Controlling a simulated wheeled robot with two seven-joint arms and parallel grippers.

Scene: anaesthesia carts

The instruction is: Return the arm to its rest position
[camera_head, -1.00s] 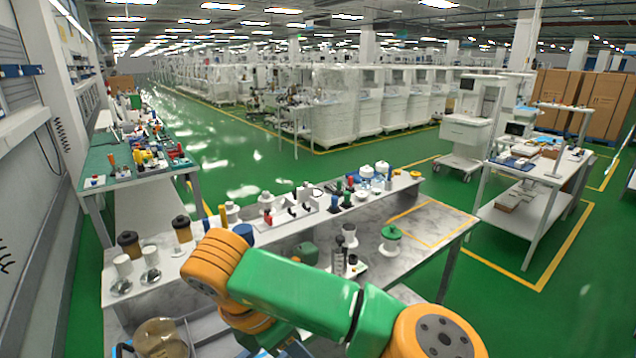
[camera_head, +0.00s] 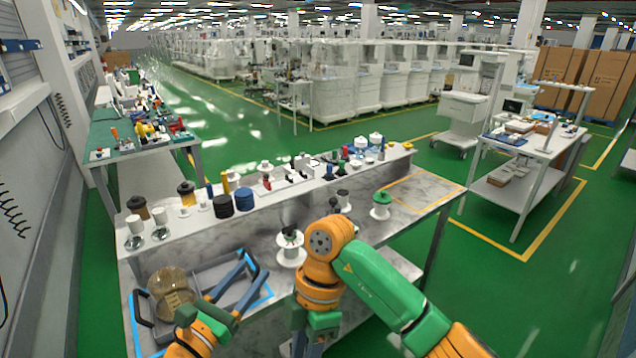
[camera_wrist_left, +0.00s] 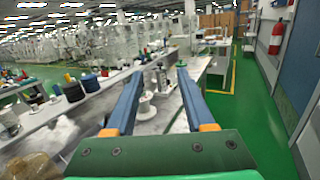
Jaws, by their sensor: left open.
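My left gripper (camera_head: 254,266) is at the lower left in the head view, with long blue fingers reaching up and right over the grey tray area at the worktable's near side. The fingers are spread apart and empty. In the left wrist view the gripper (camera_wrist_left: 158,72) also shows open. A white spool (camera_wrist_left: 147,108) appears between the fingers, beyond them and not gripped. An orange and green arm link of mine (camera_head: 385,288) crosses the lower right of the head view. My right gripper is not in view.
A brownish round object (camera_head: 170,290) sits in the grey tray (camera_head: 212,272). Green floor is open beyond.

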